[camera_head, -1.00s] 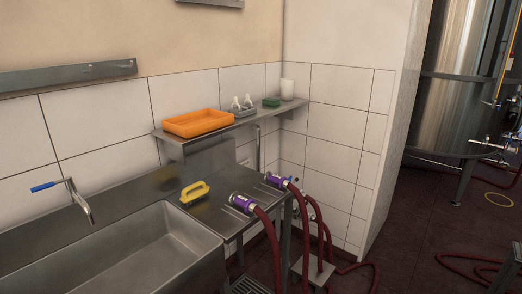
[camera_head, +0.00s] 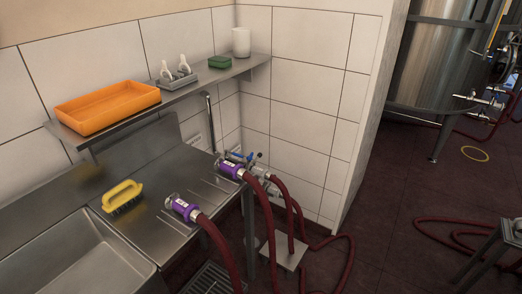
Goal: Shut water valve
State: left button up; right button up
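A small blue valve handle (camera_head: 236,154) shows behind the rear purple hose coupling, by the metal pipe that comes down the wall. Metal fittings (camera_head: 262,172) sit beside it, partly hidden by the coupling and hoses. I cannot tell which way the handle is turned. Two purple couplings with dark red hoses rest on the steel counter: a rear one (camera_head: 231,167) and a front one (camera_head: 184,208). Neither of my grippers is in view.
A steel sink (camera_head: 80,262) and a yellow brush (camera_head: 122,196) are at left. A shelf (camera_head: 190,82) holds an orange tray (camera_head: 107,106). Hoses (camera_head: 345,262) lie on the floor. A steel tank (camera_head: 440,60) stands at right. Open floor lies between.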

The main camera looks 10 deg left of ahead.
aim_at(233, 153)
jog(key=i+l+u, duration=0.1)
jog(key=i+u, duration=0.3)
jog(key=i+l+u, duration=0.4)
jog(key=i+j, duration=0.1)
jog(key=i, duration=0.05)
